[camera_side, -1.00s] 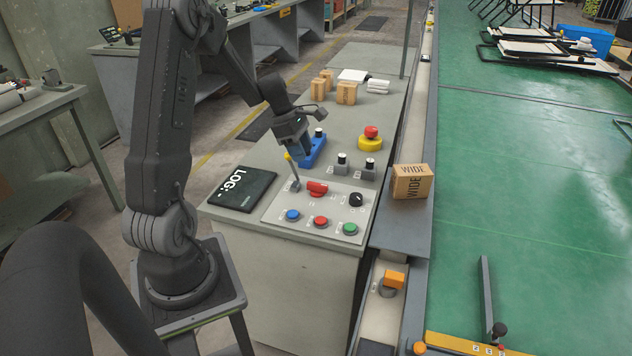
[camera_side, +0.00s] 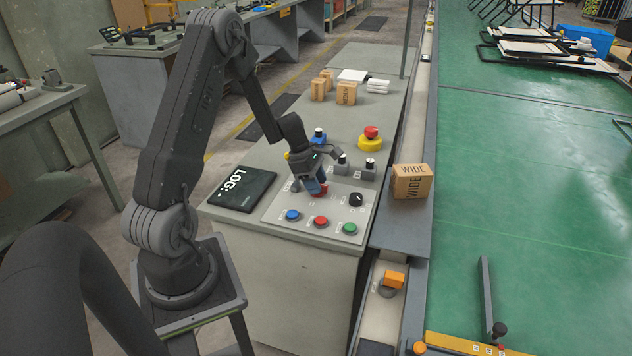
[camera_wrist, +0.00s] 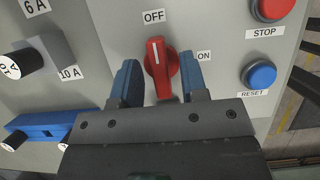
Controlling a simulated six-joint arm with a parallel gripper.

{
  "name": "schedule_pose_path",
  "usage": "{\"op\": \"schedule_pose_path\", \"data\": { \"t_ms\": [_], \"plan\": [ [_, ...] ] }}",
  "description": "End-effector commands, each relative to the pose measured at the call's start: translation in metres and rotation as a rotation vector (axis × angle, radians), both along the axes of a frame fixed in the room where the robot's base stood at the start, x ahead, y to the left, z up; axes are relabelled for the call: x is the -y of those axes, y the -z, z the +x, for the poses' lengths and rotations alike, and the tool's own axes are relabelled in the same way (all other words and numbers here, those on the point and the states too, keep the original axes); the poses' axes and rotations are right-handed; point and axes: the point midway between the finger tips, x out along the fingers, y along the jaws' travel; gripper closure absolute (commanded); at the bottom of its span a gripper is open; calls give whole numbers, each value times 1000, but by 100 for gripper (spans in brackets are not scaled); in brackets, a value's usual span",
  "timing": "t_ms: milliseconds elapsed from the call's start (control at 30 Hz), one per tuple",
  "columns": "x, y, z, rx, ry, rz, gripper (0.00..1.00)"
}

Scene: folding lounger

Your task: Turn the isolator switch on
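The isolator switch is a red rotary knob (camera_wrist: 159,67) on a grey panel. In the wrist view its white line points up toward the OFF label (camera_wrist: 154,16); the ON label (camera_wrist: 204,56) is to its right. My gripper (camera_wrist: 159,80) is open, with one blue finger on each side of the knob. The right finger is very close to the knob, and I cannot tell whether it touches. A wider gap shows at the left finger. In the side view my gripper (camera_side: 317,190) is low over the panel, and the red knob (camera_side: 322,189) is mostly hidden behind it.
Blue, red and green buttons (camera_side: 349,228) line the panel's front edge. A black knob (camera_side: 356,199) is to the right. Fuse holders (camera_side: 342,161) and a red-yellow emergency stop (camera_side: 370,137) stand behind. A black LOG book (camera_side: 243,189) lies left.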

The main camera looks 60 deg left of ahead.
Motion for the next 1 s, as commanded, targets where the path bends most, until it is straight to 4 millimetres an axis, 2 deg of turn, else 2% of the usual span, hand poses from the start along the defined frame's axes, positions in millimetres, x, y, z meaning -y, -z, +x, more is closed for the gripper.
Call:
{"op": "schedule_pose_path", "data": {
  "t_ms": [67,400,767,1000],
  "plan": [
    [0,0,0,0,0,0,68],
    [0,-1,0,0,0,0,100],
    [-1,0,0,0,35,0,100],
    [-1,-1,1,2,171,2,100]
  ]
}}
